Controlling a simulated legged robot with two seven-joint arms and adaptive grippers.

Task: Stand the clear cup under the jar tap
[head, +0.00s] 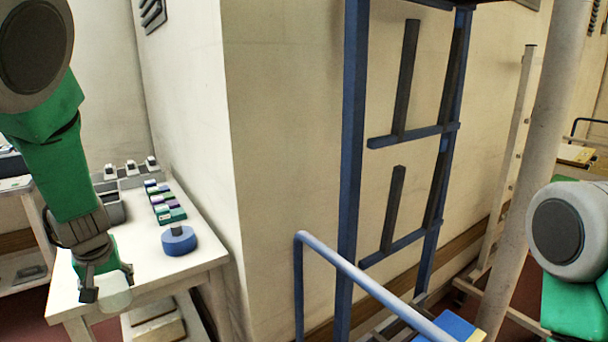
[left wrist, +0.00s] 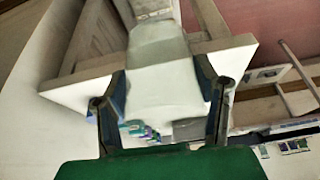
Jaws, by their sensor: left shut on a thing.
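My left gripper (head: 107,284) is at the lower left, by the front edge of the white table (head: 205,262). It is shut on the clear cup (head: 116,292), a pale, see-through shape between its fingers. In the left wrist view the cup (left wrist: 165,88) fills the space between the two fingers of the left gripper (left wrist: 160,100). Whether the cup touches the table is hard to tell. I cannot make out a jar with a tap in either view. My right gripper is outside the frames.
On the table are a blue round object (head: 179,240) with a dark knob, a row of small coloured boxes (head: 163,202) and a grey bin (head: 112,207). A blue frame (head: 350,150) and a blue rail (head: 370,285) stand to the right.

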